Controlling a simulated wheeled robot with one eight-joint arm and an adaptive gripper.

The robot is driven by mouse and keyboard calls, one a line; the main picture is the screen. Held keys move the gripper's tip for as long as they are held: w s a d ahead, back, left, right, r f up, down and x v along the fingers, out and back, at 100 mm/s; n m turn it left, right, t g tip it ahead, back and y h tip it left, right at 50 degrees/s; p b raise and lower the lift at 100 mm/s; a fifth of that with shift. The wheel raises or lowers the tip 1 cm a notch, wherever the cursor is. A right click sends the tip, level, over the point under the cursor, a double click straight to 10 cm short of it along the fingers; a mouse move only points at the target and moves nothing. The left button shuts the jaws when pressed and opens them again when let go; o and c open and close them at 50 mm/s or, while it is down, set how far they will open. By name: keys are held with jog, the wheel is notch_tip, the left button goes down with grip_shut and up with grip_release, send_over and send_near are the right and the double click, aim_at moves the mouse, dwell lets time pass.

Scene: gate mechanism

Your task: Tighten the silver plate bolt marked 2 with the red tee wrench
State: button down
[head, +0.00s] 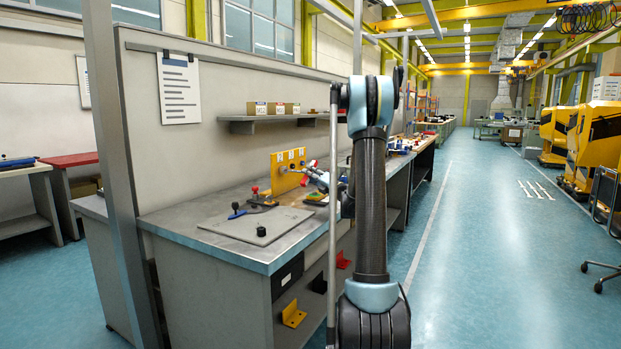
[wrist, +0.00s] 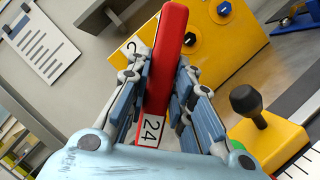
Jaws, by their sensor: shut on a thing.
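My gripper (wrist: 163,80) is shut on the red tee wrench (wrist: 168,45), whose red bar stands between the fingers with a white tag reading 24. The yellow plate (wrist: 215,45) is behind the wrench, with dark bolt heads on its face. A white label with a 2 (wrist: 132,46) shows left of the bar. The silver bolt cannot be made out; the wrench and fingers cover that part, so I cannot tell whether the wrench sits on it. In the head view, my gripper (head: 322,179) is close in front of the upright yellow plate (head: 284,171).
A yellow block with a black knob (wrist: 248,104) stands right of my gripper in the wrist view. The grey bench (head: 180,216) carries a flat grey plate (head: 235,229) and a blue-handled tool (head: 239,212). A shelf (head: 270,117) with small boxes hangs above.

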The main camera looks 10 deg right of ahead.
jog(key=shift+a+m, duration=0.15)
jog(key=shift+m, duration=0.15)
jog(key=shift+s+r, duration=0.65)
jog(key=shift+r, duration=0.05)
jog(key=shift+s+d, duration=0.1)
jog(key=shift+d, duration=0.2)
jog(key=shift+s+d+f, duration=0.1)
jog(key=shift+s+d, duration=0.15)
jog(key=shift+d, duration=0.1)
jog(key=s+d, duration=0.1)
jog(key=d, duration=0.1)
jog(key=s+d, duration=0.1)
jog(key=d, duration=0.1)
jog(key=shift+s, duration=0.4)
